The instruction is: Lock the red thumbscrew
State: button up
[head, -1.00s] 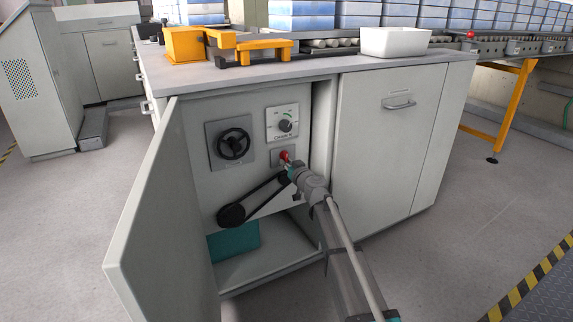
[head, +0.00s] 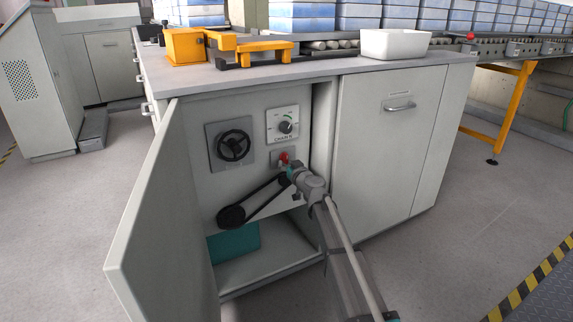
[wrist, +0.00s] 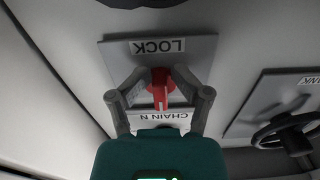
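The red thumbscrew (wrist: 159,84) sits on a small grey plate (wrist: 118,54) labelled LOCK, on the panel inside the open cabinet. In the head view, the thumbscrew (head: 283,157) shows just beyond the end of my gripper (head: 290,168). In the wrist view, the two grey fingers of my gripper (wrist: 160,71) reach to the thumbscrew, one tip on each side. The tips are close to its head. I cannot tell whether they touch it. Its narrow slotted part points down in the wrist picture.
A CHAIN N dial (head: 286,127) is above the thumbscrew, and a black handwheel (head: 233,145) is at left. A black chain drive (head: 252,202) is below. The open cabinet door (head: 155,215) stands at left. The closed right door (head: 388,140) is beside my arm.

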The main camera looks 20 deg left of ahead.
jog(key=shift+s+d, duration=0.25)
jog(key=v, duration=1.1)
jog(key=shift+s+d, duration=0.25)
dwell(0.3)
